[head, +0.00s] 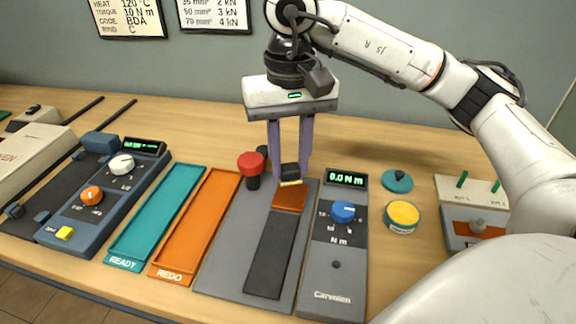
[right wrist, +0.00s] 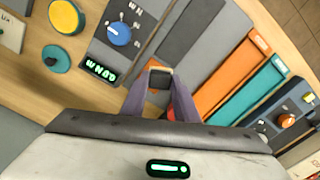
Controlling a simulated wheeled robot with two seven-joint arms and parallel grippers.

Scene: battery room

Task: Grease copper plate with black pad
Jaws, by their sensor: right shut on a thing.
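My right gripper (head: 290,168) is shut on the small black pad (head: 290,171), which also shows between the fingertips in the right wrist view (right wrist: 159,79). A pale yellow layer shows along the pad's lower edge. The copper plate (head: 289,198) lies on the grey fixture at the top end of a long dark strip. The pad is right at the plate's far edge; I cannot tell whether it touches. An open round tin with yellow content (head: 403,214) stands to the right and also shows in the right wrist view (right wrist: 65,16). My left gripper is not in view.
A red-topped knob (head: 251,165) stands close left of the gripper. The torque unit (head: 335,265) with a blue dial is right of the plate. Teal (head: 155,215) and orange (head: 197,226) trays lie left. A teal lid (head: 398,181) lies behind the tin.

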